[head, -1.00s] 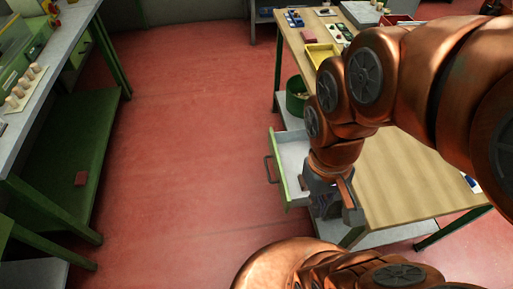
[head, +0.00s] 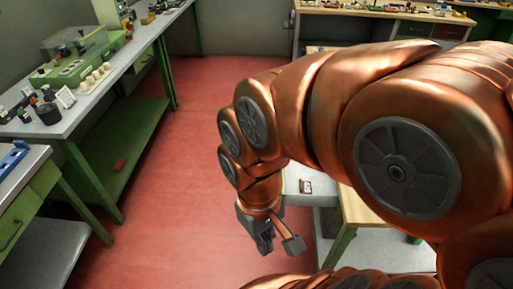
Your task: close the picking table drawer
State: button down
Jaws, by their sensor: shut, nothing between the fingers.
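The picking table (head: 358,208) is mostly hidden behind my copper arm; part of its wooden top and a green leg show. A pale surface (head: 318,195) juts out at its left side, where the drawer stood open before. I take it for the drawer's inside, but its front and handle are hidden behind my arm, so I cannot tell how far it is open. My gripper (head: 270,243) is shut and empty. It points down, left of and in front of the pale surface, with the red floor behind it. No contact with the drawer shows.
A small dark-and-white item (head: 305,187) lies on the pale surface. A green-legged bench (head: 130,75) with machines and several corks runs along the left. A drawer unit (head: 20,225) stands at the lower left. Red floor (head: 190,190) is free between.

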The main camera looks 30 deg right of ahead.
aim_at(325, 193)
jog(key=u, duration=0.45)
jog(key=i, duration=1.05)
jog(key=z, duration=0.6)
